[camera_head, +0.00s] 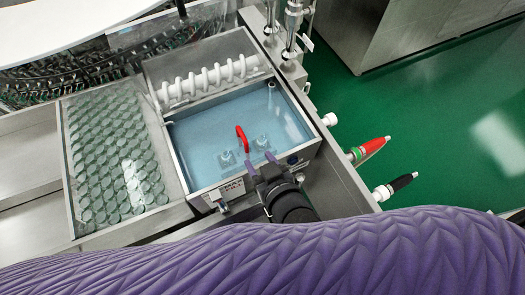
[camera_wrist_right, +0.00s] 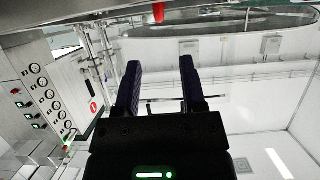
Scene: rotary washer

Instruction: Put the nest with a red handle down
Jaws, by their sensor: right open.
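The nest's red handle (camera_head: 242,138) stands up in the blue basin (camera_head: 200,148), near its front edge. Small clear parts (camera_head: 228,158) sit at the handle's base; the rest of the nest is hard to make out against the blue. My right gripper (camera_head: 259,161) is at the basin's front edge, just in front of the handle. Its two fingers are apart with nothing between them. In the right wrist view the open fingers (camera_wrist_right: 160,67) show, and a small red piece (camera_wrist_right: 158,12) is at the top edge. My left gripper is not in view.
A tray of clear round vials (camera_head: 115,155) lies left of the basin. A white spiral feeder (camera_head: 208,78) runs along the basin's back. Red (camera_head: 370,149) and black (camera_head: 396,186) handled nozzles stick out on the right. Green floor (camera_head: 430,110) is clear there.

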